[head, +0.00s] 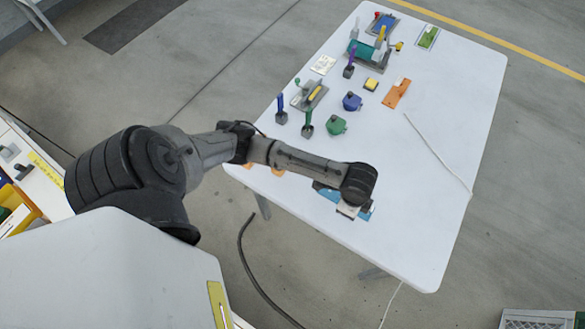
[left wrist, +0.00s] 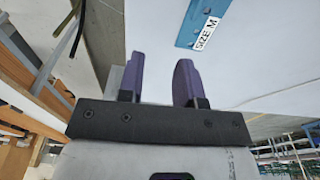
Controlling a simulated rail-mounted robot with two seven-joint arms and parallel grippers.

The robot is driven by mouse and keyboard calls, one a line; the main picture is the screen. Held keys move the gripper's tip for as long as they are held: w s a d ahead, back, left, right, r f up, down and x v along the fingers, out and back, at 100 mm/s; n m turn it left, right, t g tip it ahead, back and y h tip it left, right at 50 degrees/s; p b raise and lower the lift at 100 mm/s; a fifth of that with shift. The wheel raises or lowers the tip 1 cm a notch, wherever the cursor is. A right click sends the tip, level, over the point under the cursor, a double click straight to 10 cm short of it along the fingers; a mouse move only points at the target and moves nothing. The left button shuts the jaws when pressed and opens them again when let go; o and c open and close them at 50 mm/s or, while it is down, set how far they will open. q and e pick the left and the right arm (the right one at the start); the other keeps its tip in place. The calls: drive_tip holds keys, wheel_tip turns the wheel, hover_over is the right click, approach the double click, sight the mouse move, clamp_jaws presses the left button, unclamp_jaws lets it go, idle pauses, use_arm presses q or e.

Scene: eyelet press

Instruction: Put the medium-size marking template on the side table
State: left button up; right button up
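The medium-size marking template (left wrist: 203,22) is blue and carries a "SIZE M" label. It lies on the white table (head: 440,130), seen in the head view as blue pieces (head: 367,213) around my left gripper, which hides its middle. My left gripper (head: 347,210) is over the table's near end. In the left wrist view its two purple fingers (left wrist: 160,75) stand apart with nothing between them. The template lies beyond the fingertips there, apart from them. My right gripper is not in view.
Green (head: 336,125) and blue (head: 351,101) blocks, stamps, an orange board (head: 396,93) and other tools crowd the table's far and left parts. A white cord (head: 437,152) crosses its right side. A yellow slotted strip (head: 218,305) shows at the bottom.

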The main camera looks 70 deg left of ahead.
use_arm(q)
drive_tip(key=s+d+n+t+h, duration=0.1)
drive_tip(key=s+d+n+t, duration=0.15)
drive_tip(key=s+d, duration=0.5)
drive_tip(key=s+a+r+n+y, duration=0.1)
drive_tip(key=s+a+r+n, duration=0.1)
drive_tip(key=s+a+n, duration=0.4)
drive_tip(key=s+a, duration=0.2)
drive_tip(key=s, duration=0.3)
drive_tip(key=shift+y, duration=0.4)
